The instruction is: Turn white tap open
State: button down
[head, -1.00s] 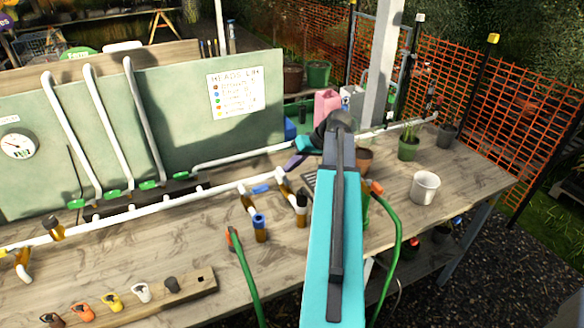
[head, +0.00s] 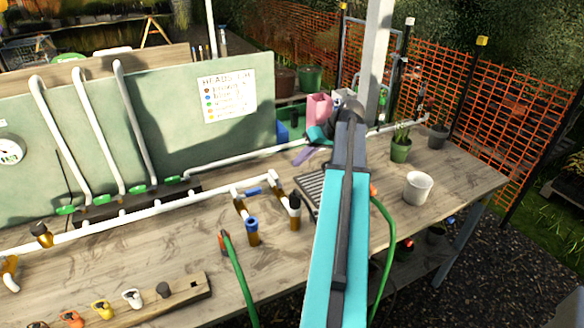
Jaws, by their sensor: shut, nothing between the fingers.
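A small white tap (head: 132,298) sits on a wooden strip at the front left of the bench, in a row with brown, orange, yellow and dark ones. How far its handle is turned is too small to tell. My gripper (head: 301,156) shows as a small purple end with a teal part, left of my arm's dark far joint. It is over the back middle of the bench, far behind and to the right of the white tap. It looks shut and empty. My arm hides part of the bench to its right.
White pipes with green fittings (head: 174,180) run along the back by a green panel (head: 130,115). Brown bottles hang from a pipe frame (head: 255,189) at mid bench. Green hose (head: 237,268), black grate (head: 311,188), white pot (head: 418,188) and plant pots stand nearby.

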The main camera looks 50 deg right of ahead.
jog(key=b+v, duration=0.1)
jog(key=v, duration=0.5)
jog(key=shift+d, duration=0.15)
jog(key=shift+r, duration=0.15)
